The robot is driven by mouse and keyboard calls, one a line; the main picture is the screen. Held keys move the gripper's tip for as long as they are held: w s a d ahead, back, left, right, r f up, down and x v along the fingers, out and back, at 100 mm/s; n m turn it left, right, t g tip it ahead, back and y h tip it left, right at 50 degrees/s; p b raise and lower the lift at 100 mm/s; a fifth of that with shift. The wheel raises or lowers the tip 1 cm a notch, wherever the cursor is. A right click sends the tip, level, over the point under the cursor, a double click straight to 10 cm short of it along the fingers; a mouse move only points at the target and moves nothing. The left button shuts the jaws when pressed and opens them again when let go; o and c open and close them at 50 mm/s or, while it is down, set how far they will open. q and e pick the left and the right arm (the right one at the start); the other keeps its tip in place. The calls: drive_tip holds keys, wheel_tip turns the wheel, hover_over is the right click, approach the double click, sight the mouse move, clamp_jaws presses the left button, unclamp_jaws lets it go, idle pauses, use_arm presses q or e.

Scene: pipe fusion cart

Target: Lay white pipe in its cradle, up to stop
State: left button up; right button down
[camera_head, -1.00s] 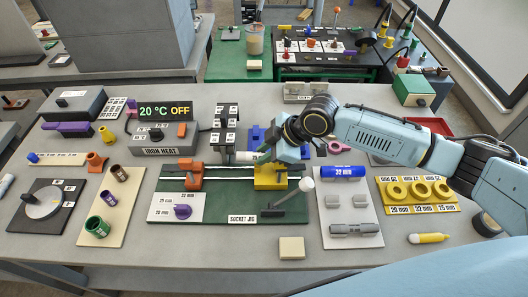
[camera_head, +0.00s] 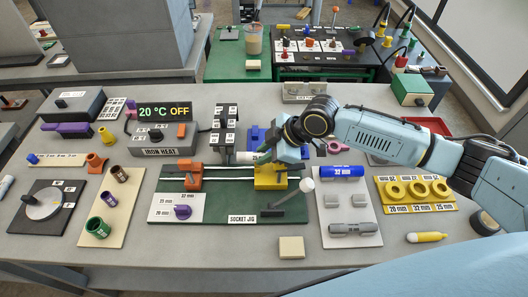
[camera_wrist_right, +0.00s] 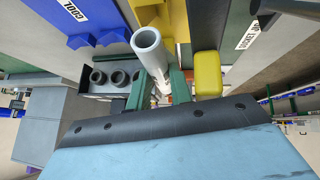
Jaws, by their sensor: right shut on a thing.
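The white pipe (camera_head: 246,156) sticks out to the left of my right gripper (camera_head: 264,157) in the head view. In the right wrist view, the two green fingers of this gripper (camera_wrist_right: 158,88) are shut on the white pipe (camera_wrist_right: 150,58), whose open end points away from the wrist. The yellow cradle (camera_head: 268,181) on the green socket jig (camera_head: 232,208) lies just in front of and below the gripper. The pipe appears behind the cradle and apart from it; its exact height is hard to tell. The orange cradle (camera_head: 189,180) stands at the jig's left. My left gripper is not in view.
A blue block marked COOL (camera_wrist_right: 80,25) lies near the pipe in the right wrist view. A dark labelled stand (camera_head: 226,130) rises left of the gripper. A white-knobbed lever (camera_head: 306,187) stands at the jig's right. A blue pipe (camera_head: 342,172) lies on a grey board.

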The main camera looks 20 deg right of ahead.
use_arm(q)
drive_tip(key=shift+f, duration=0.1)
use_arm(e)
drive_tip(key=shift+s+d+f, duration=0.2)
drive_tip(key=shift+f, duration=0.3)
drive_tip(key=shift+s+d+f, duration=0.25)
drive_tip(key=shift+f, duration=0.2)
drive_tip(key=shift+s+d+f, duration=0.2)
drive_tip(key=shift+f, duration=0.3)
drive_tip(key=c, duration=1.2)
unclamp_jaws()
drive_tip(key=shift+w+d+r, duration=0.15)
drive_tip(key=shift+d+r, duration=0.05)
drive_tip(key=shift+r, duration=0.3)
drive_tip(key=shift+o, duration=0.2)
drive_tip(key=shift+g, duration=0.3)
drive_tip(key=v, duration=0.5)
drive_tip(key=shift+w+d+r, duration=0.15)
drive_tip(key=shift+r, duration=0.2)
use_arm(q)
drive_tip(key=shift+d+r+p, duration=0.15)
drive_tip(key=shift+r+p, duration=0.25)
use_arm(e)
wheel_tip(320, 180, up, 8)
drive_tip(key=s+d, duration=0.2)
drive_tip(key=shift+d, duration=0.2)
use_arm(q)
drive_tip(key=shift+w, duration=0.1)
